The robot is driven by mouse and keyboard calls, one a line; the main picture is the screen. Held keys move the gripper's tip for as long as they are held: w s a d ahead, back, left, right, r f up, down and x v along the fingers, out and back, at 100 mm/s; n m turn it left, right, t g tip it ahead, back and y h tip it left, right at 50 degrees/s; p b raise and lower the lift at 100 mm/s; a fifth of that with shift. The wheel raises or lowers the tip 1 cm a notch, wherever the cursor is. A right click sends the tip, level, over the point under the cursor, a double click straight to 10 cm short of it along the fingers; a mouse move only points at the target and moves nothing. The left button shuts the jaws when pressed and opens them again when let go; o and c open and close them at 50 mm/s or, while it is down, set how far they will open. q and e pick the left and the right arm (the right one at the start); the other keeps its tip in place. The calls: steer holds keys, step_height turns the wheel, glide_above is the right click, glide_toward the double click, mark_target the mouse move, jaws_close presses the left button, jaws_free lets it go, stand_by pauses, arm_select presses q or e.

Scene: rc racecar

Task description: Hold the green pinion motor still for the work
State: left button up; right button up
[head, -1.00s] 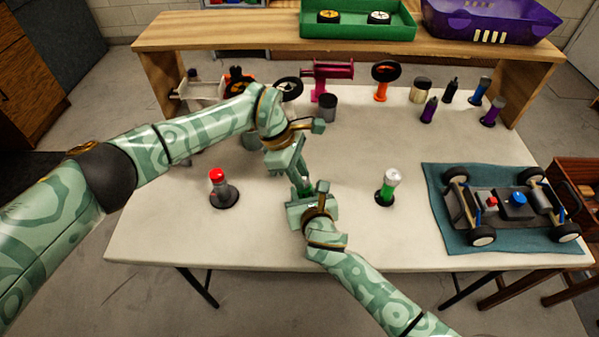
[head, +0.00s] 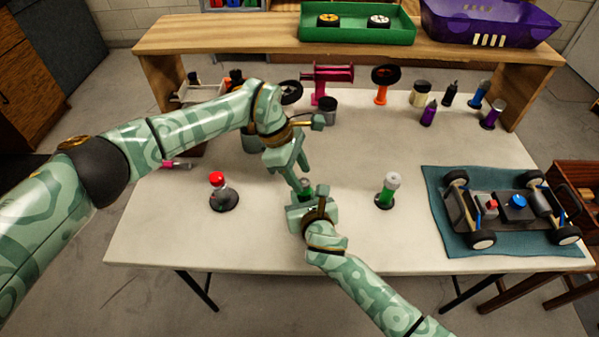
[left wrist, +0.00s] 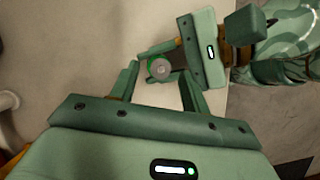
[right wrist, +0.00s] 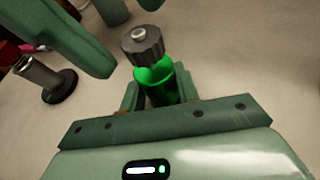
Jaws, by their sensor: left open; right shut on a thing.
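The green pinion motor, a green can with a grey toothed pinion on top, sits between the fingers of my right gripper (right wrist: 157,98). Its pinion (right wrist: 142,45) shows clear above the fingers in the right wrist view. My right gripper is shut on the green can, near the table's front middle. My left gripper (head: 297,172) is open and empty, just above and behind the motor. In the left wrist view, the motor's round top (left wrist: 159,68) appears between the open left fingers. They look apart from it.
A green cylinder with a white top (head: 388,190) stands to the right. A red-topped stand (head: 222,190) is on the left. The car chassis lies on a teal mat (head: 435,205) at right. Several parts line the table's back, below a wooden shelf (head: 220,32).

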arm_select(q)
steer(key=v, duration=1.1)
steer(key=shift+a+r, duration=0.2)
steer(key=shift+w, duration=0.1)
arm_select(e)
steer(key=o, duration=1.2)
steer(key=v, duration=1.2)
steer(key=shift+f, duration=0.1)
